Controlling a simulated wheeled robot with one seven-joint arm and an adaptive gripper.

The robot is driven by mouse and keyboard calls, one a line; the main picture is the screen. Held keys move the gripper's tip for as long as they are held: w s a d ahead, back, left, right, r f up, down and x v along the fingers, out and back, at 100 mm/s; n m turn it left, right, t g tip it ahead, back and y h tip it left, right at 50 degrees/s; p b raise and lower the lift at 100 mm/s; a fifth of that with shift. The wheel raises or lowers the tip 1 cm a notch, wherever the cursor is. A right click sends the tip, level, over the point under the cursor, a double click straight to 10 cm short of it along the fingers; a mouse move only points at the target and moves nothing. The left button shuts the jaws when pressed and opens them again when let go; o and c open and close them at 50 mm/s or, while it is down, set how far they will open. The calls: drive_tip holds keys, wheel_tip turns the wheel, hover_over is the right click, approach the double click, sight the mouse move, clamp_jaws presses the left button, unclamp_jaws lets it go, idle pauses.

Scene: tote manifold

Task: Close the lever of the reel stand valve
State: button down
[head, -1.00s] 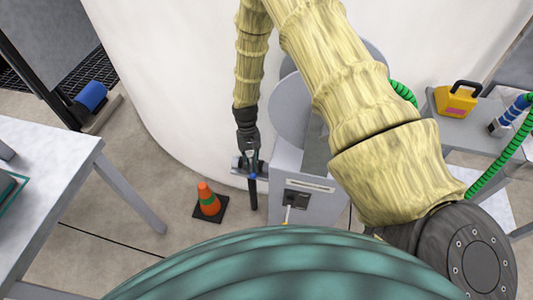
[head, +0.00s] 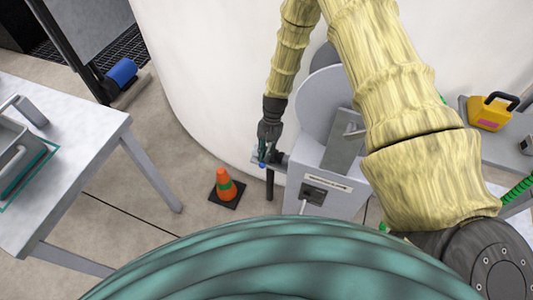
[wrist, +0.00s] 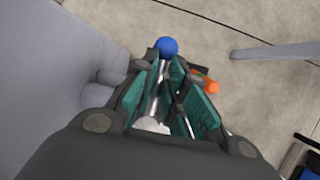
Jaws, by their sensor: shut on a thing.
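The reel stand (head: 322,190) is a grey cabinet with round reel discs, right of the middle in the head view. Its valve (head: 281,158) sits at the stand's left side. The lever (wrist: 157,85) is a metal rod with a blue ball knob (wrist: 167,47), which also shows small in the head view. My gripper (wrist: 168,80) is shut on the lever, its teal pads on both sides of the rod. The knob sticks out past the fingertips. The lever's pivot is partly hidden by my gripper.
An orange cone (head: 226,185) stands on the floor left of the stand. A table (head: 75,150) with a grey container is at the left. A yellow case (head: 490,114) sits on a shelf at the right. A large white curved wall rises behind.

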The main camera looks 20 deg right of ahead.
drive_tip(key=shift+s+a+f, duration=0.2)
drive_tip(key=shift+s+f, duration=0.05)
drive_tip(key=shift+s, duration=0.15)
drive_tip(key=c, duration=1.6)
unclamp_jaws()
drive_tip(key=shift+o, duration=0.7)
drive_tip(key=shift+w, duration=0.25)
drive_tip(key=shift+v, duration=3.8)
